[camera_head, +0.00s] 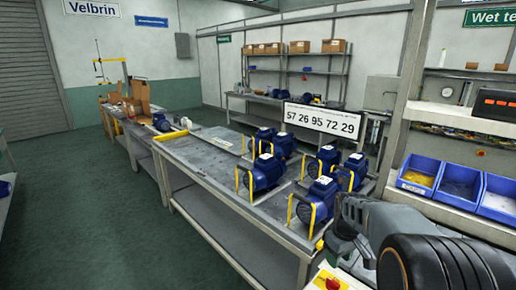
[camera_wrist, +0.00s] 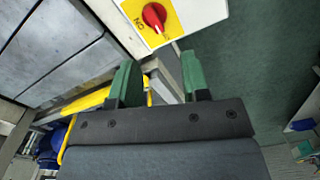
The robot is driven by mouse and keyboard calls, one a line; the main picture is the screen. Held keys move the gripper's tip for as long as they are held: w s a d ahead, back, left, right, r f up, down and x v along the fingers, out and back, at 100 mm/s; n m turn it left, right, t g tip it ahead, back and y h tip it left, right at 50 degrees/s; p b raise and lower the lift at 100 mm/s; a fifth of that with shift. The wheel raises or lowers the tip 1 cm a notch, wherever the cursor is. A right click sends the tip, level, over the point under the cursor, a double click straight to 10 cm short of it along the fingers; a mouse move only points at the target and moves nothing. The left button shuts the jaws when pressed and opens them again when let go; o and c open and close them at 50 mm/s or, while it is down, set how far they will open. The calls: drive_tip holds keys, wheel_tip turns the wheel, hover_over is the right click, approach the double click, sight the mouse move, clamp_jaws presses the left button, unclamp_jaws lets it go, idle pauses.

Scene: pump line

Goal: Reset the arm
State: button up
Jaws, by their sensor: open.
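My arm (camera_head: 385,225) shows at the lower right of the head view, folded close to the camera, and its gripper end is hard to make out there. In the wrist view my gripper (camera_wrist: 160,85) has two green fingers set well apart with nothing between them. Beyond the fingertips is a red rotary switch (camera_wrist: 154,17) on a yellow plate marked ON, on a white box. The same red switch (camera_head: 332,284) shows at the bottom of the head view. The fingers appear apart from the switch.
A long grey workbench (camera_head: 205,165) carries several blue pumps with yellow handles, such as one nearby pump (camera_head: 320,200). Blue bins (camera_head: 459,183) stand on the shelf at right. A number sign (camera_head: 322,120) stands behind the pumps. Green floor (camera_head: 90,210) at left is clear.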

drive_tip(key=s+a+r+m+t+p, duration=0.1)
drive_tip(key=s+a+r+m, duration=0.1)
drive_tip(key=s, duration=0.5)
drive_tip(key=s+a+r+m+t+p, duration=0.1)
drive_tip(key=s+a+r+m+t, duration=0.1)
drive_tip(key=s+a+r, duration=0.3)
drive_tip(key=s+a, duration=0.2)
drive_tip(key=s, duration=0.1)
drive_tip(key=shift+m+t+p, duration=0.3)
drive_tip(key=shift+m, duration=0.1)
drive_tip(key=shift+s+d, duration=0.1)
